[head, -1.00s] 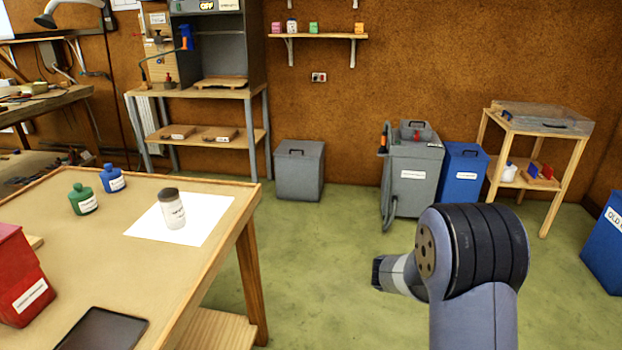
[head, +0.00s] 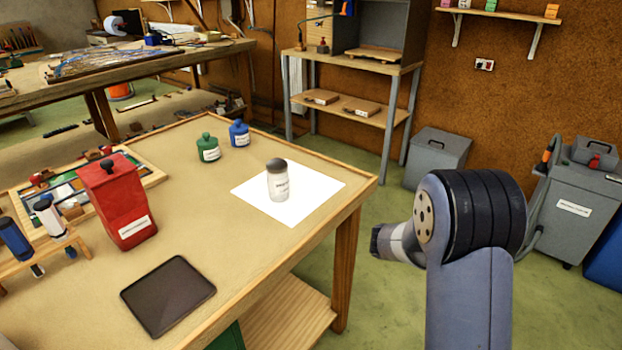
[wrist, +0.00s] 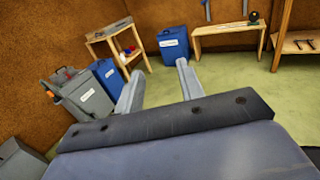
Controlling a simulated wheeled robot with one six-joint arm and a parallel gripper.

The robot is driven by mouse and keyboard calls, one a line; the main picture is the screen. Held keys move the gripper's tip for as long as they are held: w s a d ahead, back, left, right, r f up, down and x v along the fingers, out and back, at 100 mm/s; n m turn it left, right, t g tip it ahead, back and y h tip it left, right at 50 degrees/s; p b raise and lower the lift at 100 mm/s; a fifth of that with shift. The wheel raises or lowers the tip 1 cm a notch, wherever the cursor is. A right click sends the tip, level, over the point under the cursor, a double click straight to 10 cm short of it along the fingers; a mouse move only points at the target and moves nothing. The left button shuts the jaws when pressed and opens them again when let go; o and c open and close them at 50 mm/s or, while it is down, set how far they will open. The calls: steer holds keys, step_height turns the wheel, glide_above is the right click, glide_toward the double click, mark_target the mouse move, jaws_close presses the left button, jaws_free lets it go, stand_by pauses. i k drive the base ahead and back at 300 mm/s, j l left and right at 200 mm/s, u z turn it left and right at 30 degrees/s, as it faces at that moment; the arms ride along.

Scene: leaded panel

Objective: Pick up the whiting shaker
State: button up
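The whiting shaker (head: 279,181) is a clear-white bottle with a dark cap and a label. It stands upright on a white sheet (head: 312,206) on the bench, near its right edge in the head view. My gripper (wrist: 158,82) shows in the wrist view with its two fingers apart and nothing between them. In the head view my arm is to the right of the bench, over the floor, well apart from the shaker; the fingers are not clearly seen there. The shaker is not in the wrist view.
A green bottle (head: 208,148) and a blue bottle (head: 239,134) stand left of the sheet. A red box (head: 121,205), a dark flat tray (head: 168,295) and a leaded panel lie further left and nearer. Grey bins (head: 437,158) stand on the floor behind.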

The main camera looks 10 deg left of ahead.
mark_target(277, 175)
steer(key=i+u, duration=0.15)
steer(key=u, duration=0.35)
steer(key=i+u, duration=0.2)
steer(key=u, duration=0.25)
steer(key=i+l+u, duration=0.15)
steer(key=u, duration=0.35)
steer(key=i+u, duration=0.25)
steer(key=i, duration=0.2)
